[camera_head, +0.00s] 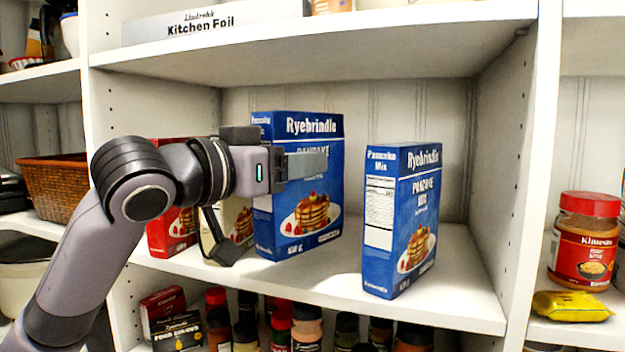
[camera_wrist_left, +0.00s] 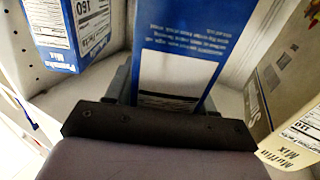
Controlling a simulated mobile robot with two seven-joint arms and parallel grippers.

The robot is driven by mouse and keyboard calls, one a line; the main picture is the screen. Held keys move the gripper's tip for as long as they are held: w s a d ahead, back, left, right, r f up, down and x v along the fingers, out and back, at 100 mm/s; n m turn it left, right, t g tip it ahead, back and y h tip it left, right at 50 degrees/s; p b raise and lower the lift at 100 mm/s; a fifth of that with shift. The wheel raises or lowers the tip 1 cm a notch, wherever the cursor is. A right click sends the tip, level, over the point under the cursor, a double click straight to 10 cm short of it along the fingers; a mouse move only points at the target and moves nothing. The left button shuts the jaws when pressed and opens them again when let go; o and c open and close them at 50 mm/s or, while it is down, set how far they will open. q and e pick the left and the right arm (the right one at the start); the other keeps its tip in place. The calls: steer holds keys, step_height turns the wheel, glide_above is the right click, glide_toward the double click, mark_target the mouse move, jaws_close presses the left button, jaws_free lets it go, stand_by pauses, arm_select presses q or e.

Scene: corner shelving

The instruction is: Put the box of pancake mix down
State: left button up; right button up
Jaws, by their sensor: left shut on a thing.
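A blue Ryebrindle pancake mix box (camera_head: 310,208) is upright on the middle shelf, left of centre. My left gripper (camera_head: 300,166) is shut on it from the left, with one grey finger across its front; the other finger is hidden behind. In the left wrist view the same box (camera_wrist_left: 178,60) stands between the fingers. Its base is at the shelf surface; I cannot tell if it bears fully on it. A second blue pancake mix box (camera_head: 405,215) stands to the right, apart from the first, and shows in the wrist view (camera_wrist_left: 78,38). My right gripper is not in view.
A red box (camera_head: 172,230) and a cream muffin mix box (camera_head: 232,222) stand left of the held box, partly behind my arm. The shelf (camera_head: 465,285) is bare right of the second box. The upper shelf board (camera_head: 330,48) runs overhead. Several jars stand below.

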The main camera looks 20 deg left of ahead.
mark_target(310, 185)
arm_select(q)
steer(key=shift+w+d+f, duration=0.4)
steer(key=shift+w+f, duration=0.45)
steer(key=shift+w+d+f, duration=0.4)
steer(key=shift+w+f, duration=0.4)
steer(key=shift+f, duration=0.05)
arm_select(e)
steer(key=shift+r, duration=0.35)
arm_select(q)
steer(key=shift+f, duration=0.15)
steer(key=o, duration=1.5)
steer(key=shift+c, duration=0.2)
steer(key=shift+s, duration=0.1)
steer(key=b+v, duration=0.1)
steer(key=v, duration=1)
steer(key=shift+s+a+b, duration=0.25)
steer(key=shift+s+b, duration=0.05)
steer(key=shift+s, duration=0.05)
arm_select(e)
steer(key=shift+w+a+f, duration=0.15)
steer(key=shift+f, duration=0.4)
